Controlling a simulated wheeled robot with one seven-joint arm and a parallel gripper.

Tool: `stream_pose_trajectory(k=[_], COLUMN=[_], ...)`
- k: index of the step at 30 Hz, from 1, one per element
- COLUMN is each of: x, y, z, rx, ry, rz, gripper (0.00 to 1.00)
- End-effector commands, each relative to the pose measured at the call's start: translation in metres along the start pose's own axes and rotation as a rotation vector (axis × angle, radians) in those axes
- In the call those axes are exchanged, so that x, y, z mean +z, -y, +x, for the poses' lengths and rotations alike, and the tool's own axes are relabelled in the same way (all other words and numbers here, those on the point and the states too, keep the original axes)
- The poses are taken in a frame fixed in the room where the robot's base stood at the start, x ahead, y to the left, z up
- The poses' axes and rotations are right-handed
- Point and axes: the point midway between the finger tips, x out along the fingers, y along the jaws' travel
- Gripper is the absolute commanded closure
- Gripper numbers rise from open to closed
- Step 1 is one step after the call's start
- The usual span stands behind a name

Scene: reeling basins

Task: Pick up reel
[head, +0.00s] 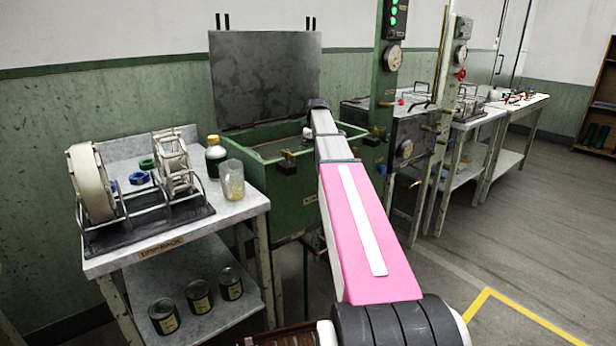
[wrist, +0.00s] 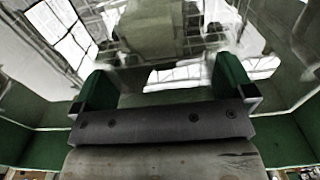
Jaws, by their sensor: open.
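Two reels stand side by side on a dark wire rack at the left in the head view. One is a broad pale reel (head: 91,184) at the left end. The other is an open-framed reel (head: 173,158) with slats, further right. My gripper (wrist: 163,72) shows in the wrist view with its two green-sided fingers wide apart and nothing between them. It points into the green basin (head: 287,197), over a shiny, reflecting liquid surface. In the head view my pink and grey arm reaches to the basin, and the gripper itself is hidden. No reel can be made out in the wrist view.
A dark upright lid (head: 266,79) backs the basin. A green gauge post (head: 387,70) stands right. Floor at right is clear.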

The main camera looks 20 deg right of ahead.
Motion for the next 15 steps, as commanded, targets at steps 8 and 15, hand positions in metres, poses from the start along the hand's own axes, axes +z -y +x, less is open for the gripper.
stream_pose_trajectory(k=[8,15], x=[-0.004,-0.002], y=[-0.008,-0.006], z=[0.032,0.050], rx=[0.001,0.000], ry=[-0.001,0.000], rz=[-0.001,-0.001], gripper=[0.00,0.00])
